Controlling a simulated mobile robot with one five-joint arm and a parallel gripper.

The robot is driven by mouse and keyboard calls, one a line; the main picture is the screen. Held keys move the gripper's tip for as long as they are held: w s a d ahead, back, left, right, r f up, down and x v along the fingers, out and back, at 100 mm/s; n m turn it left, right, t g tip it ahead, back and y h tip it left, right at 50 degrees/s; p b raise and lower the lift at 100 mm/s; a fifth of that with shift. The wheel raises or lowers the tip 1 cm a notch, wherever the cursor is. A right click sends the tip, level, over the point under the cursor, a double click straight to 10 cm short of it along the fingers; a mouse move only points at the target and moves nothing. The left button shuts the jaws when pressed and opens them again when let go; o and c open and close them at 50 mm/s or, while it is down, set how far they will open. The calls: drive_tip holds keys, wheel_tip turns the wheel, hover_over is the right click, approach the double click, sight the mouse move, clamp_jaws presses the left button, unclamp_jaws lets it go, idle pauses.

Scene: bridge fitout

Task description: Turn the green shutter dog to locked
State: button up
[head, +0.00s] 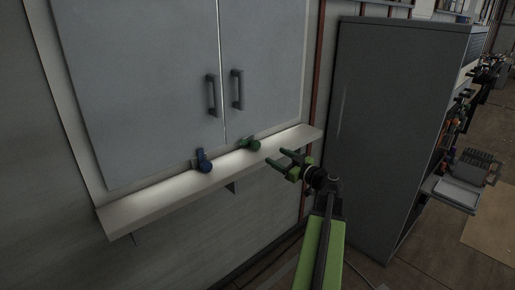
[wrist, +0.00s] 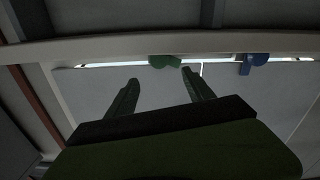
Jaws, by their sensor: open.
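The green shutter dog (head: 250,143) sits on the pale ledge below the grey cabinet doors in the head view. Its lever lies roughly sideways, pointing left from its round knob. In the wrist view the green dog (wrist: 164,61) shows at the ledge's edge, just beyond the gap between my fingertips. My gripper (head: 277,158) is open and empty, to the right of the green dog and a little lower in the head view. It also shows in the wrist view (wrist: 160,77), fingers spread. I see no clear contact with the dog.
A blue dog (head: 204,161), its lever pointing up, sits left of the green one on the ledge (head: 155,203). Two grey doors (head: 140,80) with dark handles (head: 237,90) are above. A tall grey cabinet (head: 395,120) stands close to the right of my arm.

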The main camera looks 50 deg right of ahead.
sight(258, 146)
drive_tip(key=w, duration=0.7)
drive_tip(key=w+d, duration=0.1)
drive_tip(key=w, duration=0.3)
drive_tip(key=shift+w, duration=0.3)
drive_tip(key=shift+c, duration=0.4)
clamp_jaws()
drive_tip(key=m, duration=0.4)
drive_tip(key=shift+m, duration=0.3)
drive_tip(key=shift+o, duration=0.4)
unclamp_jaws()
drive_tip(key=s+a, duration=0.1)
drive_tip(key=s, duration=1.6)
drive_tip(key=shift+s, duration=0.2)
